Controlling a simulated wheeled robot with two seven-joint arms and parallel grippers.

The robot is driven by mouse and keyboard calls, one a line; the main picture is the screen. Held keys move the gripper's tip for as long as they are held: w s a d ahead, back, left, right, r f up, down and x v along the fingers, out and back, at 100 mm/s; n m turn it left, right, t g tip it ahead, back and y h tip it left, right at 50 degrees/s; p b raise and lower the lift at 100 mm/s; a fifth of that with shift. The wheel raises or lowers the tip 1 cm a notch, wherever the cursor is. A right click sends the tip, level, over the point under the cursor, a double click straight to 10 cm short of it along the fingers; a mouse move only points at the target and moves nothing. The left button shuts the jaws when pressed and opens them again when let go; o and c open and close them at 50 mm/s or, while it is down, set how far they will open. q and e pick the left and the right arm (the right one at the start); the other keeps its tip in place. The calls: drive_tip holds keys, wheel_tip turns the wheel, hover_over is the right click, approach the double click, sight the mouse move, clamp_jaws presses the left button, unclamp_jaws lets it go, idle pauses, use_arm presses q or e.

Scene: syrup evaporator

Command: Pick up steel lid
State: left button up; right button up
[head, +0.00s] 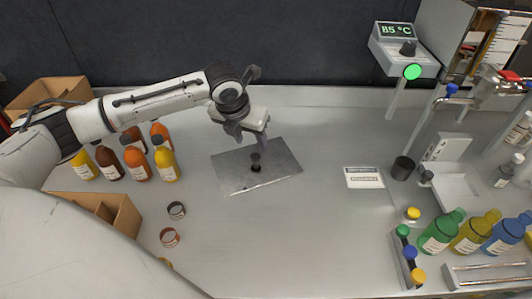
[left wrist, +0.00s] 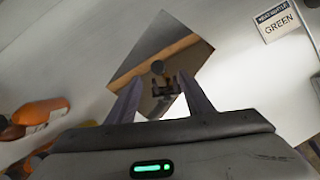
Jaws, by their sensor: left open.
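The steel lid (head: 282,172) is a flat, shiny square plate lying on the grey worktop in the middle of the head view. A small dark knob (head: 255,163) stands up from its centre. In the left wrist view the lid (left wrist: 182,48) is turned like a diamond and reflects its surroundings; its knob (left wrist: 157,67) shows just past and between the fingertips. My left gripper (head: 253,143) is open and empty, pointing down above the lid near the knob. Its two fingers (left wrist: 158,84) are spread on either side of the knob's line. My right gripper is not in view.
Orange, brown and yellow bottles (head: 137,165) stand left beneath my left arm, near cardboard boxes (head: 110,215). A white label card (head: 363,177) lies right of the lid. Green, yellow and blue bottles (head: 440,232) stand at the right. A temperature display (head: 395,31) is behind. The worktop around the lid is clear.

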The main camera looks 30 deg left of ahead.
sight(255, 156)
use_arm(q)
drive_tip(key=x, duration=0.4)
drive_tip(key=shift+s+f, duration=0.2)
drive_tip(key=shift+s, duration=0.05)
drive_tip(key=x, duration=0.5)
drive_tip(key=shift+a+b, duration=0.25)
drive_tip(key=shift+b, duration=0.1)
drive_tip(key=shift+f, duration=0.15)
clamp_jaws()
drive_tip(key=shift+w, duration=0.1)
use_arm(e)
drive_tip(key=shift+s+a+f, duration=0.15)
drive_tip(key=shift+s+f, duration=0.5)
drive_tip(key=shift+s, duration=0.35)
